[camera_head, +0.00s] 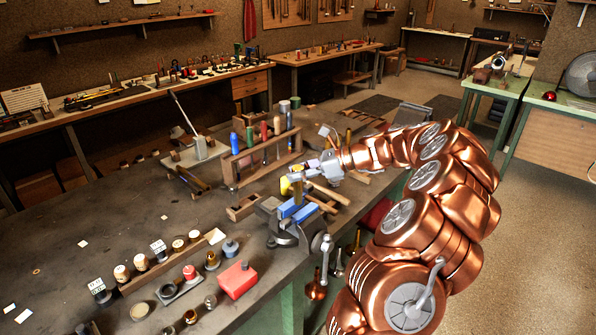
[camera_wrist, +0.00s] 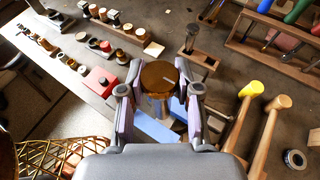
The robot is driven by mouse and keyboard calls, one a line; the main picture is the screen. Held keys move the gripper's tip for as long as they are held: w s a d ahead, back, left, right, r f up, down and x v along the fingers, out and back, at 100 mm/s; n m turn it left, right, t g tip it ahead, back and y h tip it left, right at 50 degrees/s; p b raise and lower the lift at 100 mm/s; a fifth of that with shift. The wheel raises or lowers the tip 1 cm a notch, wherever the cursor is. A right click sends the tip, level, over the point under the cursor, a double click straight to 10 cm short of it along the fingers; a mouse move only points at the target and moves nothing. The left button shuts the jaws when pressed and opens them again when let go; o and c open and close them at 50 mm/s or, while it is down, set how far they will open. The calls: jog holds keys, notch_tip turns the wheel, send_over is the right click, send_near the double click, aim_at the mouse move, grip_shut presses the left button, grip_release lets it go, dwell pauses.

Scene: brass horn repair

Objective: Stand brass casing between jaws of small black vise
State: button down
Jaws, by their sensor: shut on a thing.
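My gripper (camera_wrist: 160,92) is shut on the brass casing (camera_wrist: 159,75), whose round brown-gold top shows between the two fingers in the wrist view. In the head view my gripper (camera_head: 303,174) is above the far side of the small black vise (camera_head: 284,230). The vise stands near the bench's edge and has blue jaw pads (camera_head: 291,208). In the wrist view blue pads (camera_wrist: 152,128) show below and beside the casing. The casing's lower end is hidden, so I cannot tell whether it touches the jaws. I cannot make out the casing clearly in the head view.
A yellow-headed mallet (camera_wrist: 251,89) and a tan-headed one (camera_wrist: 280,102) lie close to my gripper's right in the wrist view. A wooden rack with coloured tool handles (camera_head: 262,158) stands behind the vise. A red box (camera_head: 237,280) stands in front. The bench's left part is mostly clear.

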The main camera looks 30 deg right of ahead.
aim_at(298, 204)
jog(key=shift+f, duration=0.2)
dwell(0.3)
jog(key=shift+f+b, duration=0.6)
jog(key=shift+f, duration=1.25)
jog(key=shift+p, duration=0.9)
dwell(0.6)
jog(key=shift+f, duration=0.2)
jog(key=shift+f+b, duration=0.55)
jog(key=shift+f, duration=1)
jog(key=c, duration=0.7)
grip_release()
